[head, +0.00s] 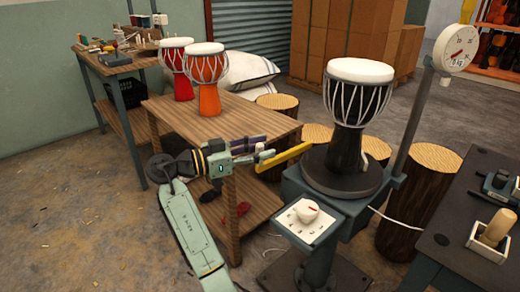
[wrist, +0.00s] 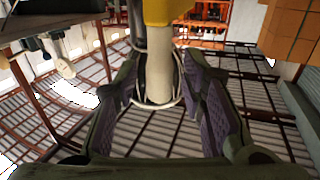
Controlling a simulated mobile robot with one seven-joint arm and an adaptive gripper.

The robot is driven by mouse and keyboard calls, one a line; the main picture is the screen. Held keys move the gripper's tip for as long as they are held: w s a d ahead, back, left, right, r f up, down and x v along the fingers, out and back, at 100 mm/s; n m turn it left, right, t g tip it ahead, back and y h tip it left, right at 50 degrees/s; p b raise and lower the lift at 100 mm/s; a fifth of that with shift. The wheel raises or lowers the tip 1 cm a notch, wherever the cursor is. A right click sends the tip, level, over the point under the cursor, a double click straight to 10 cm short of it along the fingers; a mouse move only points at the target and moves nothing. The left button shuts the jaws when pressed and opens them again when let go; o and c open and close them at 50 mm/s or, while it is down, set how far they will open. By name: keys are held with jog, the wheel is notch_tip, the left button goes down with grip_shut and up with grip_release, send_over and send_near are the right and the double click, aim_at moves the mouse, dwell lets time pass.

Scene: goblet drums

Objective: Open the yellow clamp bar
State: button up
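The yellow clamp bar (head: 286,158) sticks out to the left from the scale stand, beside the round dark plate (head: 345,180) that bears a black goblet drum (head: 348,125). A cream grip (head: 266,155) is at the bar's left end. In the wrist view the yellow part (wrist: 168,10) is at the top, with the cream grip (wrist: 160,65) below it. My gripper (head: 255,148) is at the grip end. Its purple-padded fingers (wrist: 160,88) are open, one on each side of the grip, with gaps showing. Contact is not visible.
A wooden table (head: 220,118) with two red-orange drums stands behind my gripper. A white control box with a knob (head: 306,212) sits below the bar. A dial post (head: 414,120) rises at the right, near a dark bench (head: 460,235). Log stools stand behind.

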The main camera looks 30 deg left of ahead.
jog(key=v, duration=1.2)
dwell(0.4)
